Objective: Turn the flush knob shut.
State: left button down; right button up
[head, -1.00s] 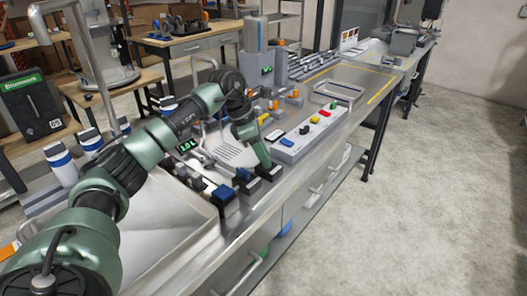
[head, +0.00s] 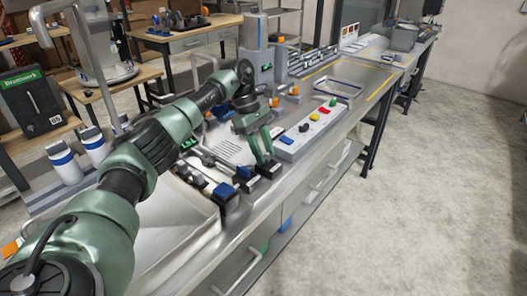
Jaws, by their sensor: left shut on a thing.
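My left gripper (head: 267,160) points down at the front edge of the steel counter, left of the button panel. It is shut on a small control on a dark base (head: 270,171). The fingers hide most of that control, so I cannot read a label or tell its turn angle; I take it as the flush knob. Just left of it stand a blue-topped control (head: 244,173) and another blue-topped control (head: 224,191) on dark bases. My right gripper is not in view.
A grey panel (head: 288,152) with coloured buttons lies just right of the gripper. A steel sink (head: 175,220) is at the near left. Orange-topped fittings (head: 294,90) and a grey dispenser column (head: 257,65) stand behind. The floor (head: 430,200) at right is clear.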

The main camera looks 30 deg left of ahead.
pick_arm(q)
jog(key=shift+m, duration=0.3)
jog(key=c, duration=1)
grip_release()
jog(key=shift+o, duration=0.2)
jog(key=v, duration=0.8)
jog(key=shift+b, duration=0.4)
jog(key=shift+w+d+f, duration=0.1)
